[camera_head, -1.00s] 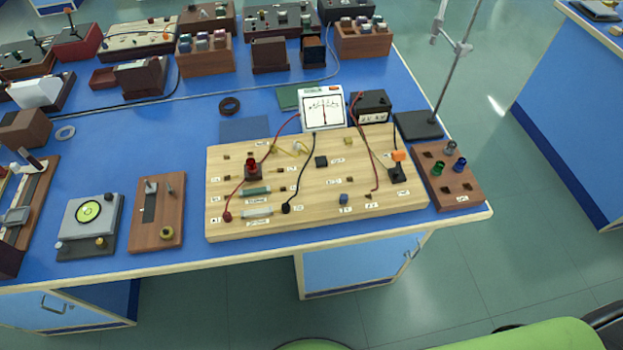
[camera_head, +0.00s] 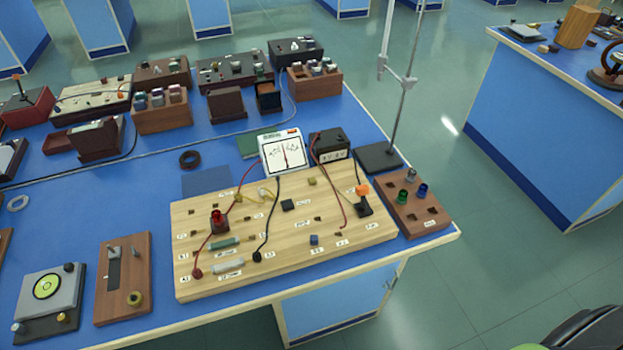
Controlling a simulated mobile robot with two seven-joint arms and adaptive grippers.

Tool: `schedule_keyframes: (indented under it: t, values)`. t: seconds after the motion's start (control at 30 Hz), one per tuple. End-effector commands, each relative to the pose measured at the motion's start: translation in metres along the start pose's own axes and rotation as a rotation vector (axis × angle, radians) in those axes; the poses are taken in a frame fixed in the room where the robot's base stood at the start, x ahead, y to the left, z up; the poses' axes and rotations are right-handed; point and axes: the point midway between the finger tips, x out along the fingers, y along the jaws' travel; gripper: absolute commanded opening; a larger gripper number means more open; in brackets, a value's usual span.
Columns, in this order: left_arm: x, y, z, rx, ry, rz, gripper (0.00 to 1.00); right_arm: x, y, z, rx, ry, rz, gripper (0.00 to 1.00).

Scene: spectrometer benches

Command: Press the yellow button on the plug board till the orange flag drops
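The plug board (camera_head: 275,258) is a pale wooden board at the near right corner of the blue bench. A small yellow block (camera_head: 312,182), which looks like the yellow button, sits near its far edge, right of centre. The orange flag (camera_head: 362,190) stands raised on a black base (camera_head: 363,206) at the board's right side. Yellowish wire also loops on the board's far left part.
A white meter (camera_head: 283,153) and a black box (camera_head: 331,144) stand behind the board. A stand base (camera_head: 379,159) with a tall rod and a brown socket block (camera_head: 411,204) stand to the right. Red and black leads cross the board. Floor is clear right of the bench.

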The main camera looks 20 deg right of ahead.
Motion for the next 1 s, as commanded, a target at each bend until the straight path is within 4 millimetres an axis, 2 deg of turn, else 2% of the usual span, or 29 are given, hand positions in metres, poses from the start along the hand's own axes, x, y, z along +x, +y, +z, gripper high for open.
schedule_keyframes:
  t: [0.03, 0.07, 0.1, 0.13, 1.0]
  values:
    - [0.0, -0.0001, 0.0001, 0.0, 0.0, 0.0, 0.4, 0.0, -0.0001, 0.0001, 0.0, 0.0, 0.0, 0.3]
    - [0.0, -0.0001, 0.0001, 0.0, 0.0, 0.0, 0.4, 0.0, -0.0001, 0.0001, 0.0, 0.0, 0.0, 0.18]
    - [0.0, -0.0001, 0.0001, 0.0, 0.0, 0.0, 0.4, 0.0, -0.0001, 0.0001, 0.0, 0.0, 0.0, 0.02]
    - [0.0, -0.0001, 0.0001, 0.0, 0.0, 0.0, 0.4, 0.0, -0.0001, 0.0001, 0.0, 0.0, 0.0, 0.0]
    - [0.0, -0.0001, 0.0003, 0.0, -0.001, 0.0, 0.4, 0.0, 0.0, 0.0005, 0.0, -0.001, 0.0, 0.0]
